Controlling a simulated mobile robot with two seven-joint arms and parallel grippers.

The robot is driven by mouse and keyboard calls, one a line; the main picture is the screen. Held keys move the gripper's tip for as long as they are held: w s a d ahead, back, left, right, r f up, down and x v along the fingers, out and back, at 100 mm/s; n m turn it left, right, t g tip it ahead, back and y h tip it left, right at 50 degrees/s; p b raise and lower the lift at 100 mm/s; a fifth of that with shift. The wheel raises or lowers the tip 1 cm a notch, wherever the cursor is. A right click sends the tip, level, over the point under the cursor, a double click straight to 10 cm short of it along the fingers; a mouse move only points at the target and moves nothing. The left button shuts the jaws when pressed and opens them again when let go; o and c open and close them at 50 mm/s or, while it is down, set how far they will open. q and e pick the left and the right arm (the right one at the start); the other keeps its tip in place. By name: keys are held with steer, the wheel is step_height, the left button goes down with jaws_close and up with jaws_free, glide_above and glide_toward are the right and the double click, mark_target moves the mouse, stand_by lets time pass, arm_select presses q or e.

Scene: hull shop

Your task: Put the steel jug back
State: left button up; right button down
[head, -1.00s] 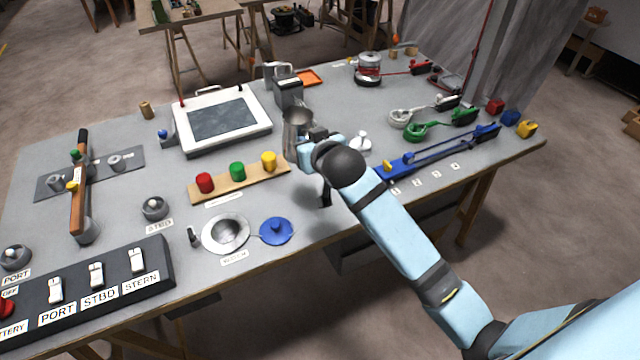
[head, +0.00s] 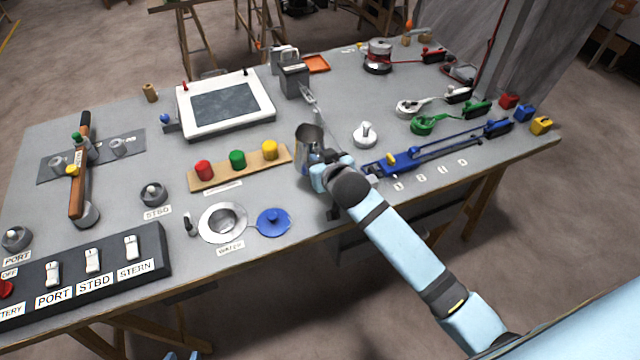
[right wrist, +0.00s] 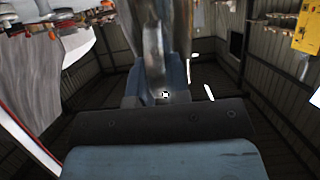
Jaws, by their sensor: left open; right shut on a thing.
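The steel jug (head: 308,137) is upright or nearly so in the head view, to the right of the yellow cylinder. My right gripper (head: 325,158) is shut on it from the near right side. I cannot tell whether its base touches the table. In the right wrist view the jug's curved metal handle (right wrist: 154,55) stands between the jaws and the jug body fills the top middle.
A dark grey box (head: 294,82) and an orange tray (head: 316,64) stand behind the jug. A white knob (head: 364,135) and blue slide (head: 405,160) are to its right. The board with coloured cylinders (head: 215,178) is to its left.

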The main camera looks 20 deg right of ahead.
steer(key=shift+f, duration=4.3)
steer(key=shift+f, duration=0.1)
steer(key=shift+f+b, duration=0.1)
steer(key=shift+b, duration=0.2)
steer(key=c, duration=1.1)
jaws_free()
steer(key=v, duration=1.2)
steer(key=s+a+f+n+g+y, duration=0.1)
steer(key=s+f, duration=0.4)
steer(key=s, duration=0.3)
steer(key=s+a+f+n+g+y, duration=0.1)
steer(key=s+f+y, duration=0.1)
steer(key=s+f, duration=0.4)
steer(key=s, duration=0.3)
steer(key=shift+f+n, duration=0.25)
steer(key=shift+n, duration=0.15)
steer(key=shift+a+r, duration=0.1)
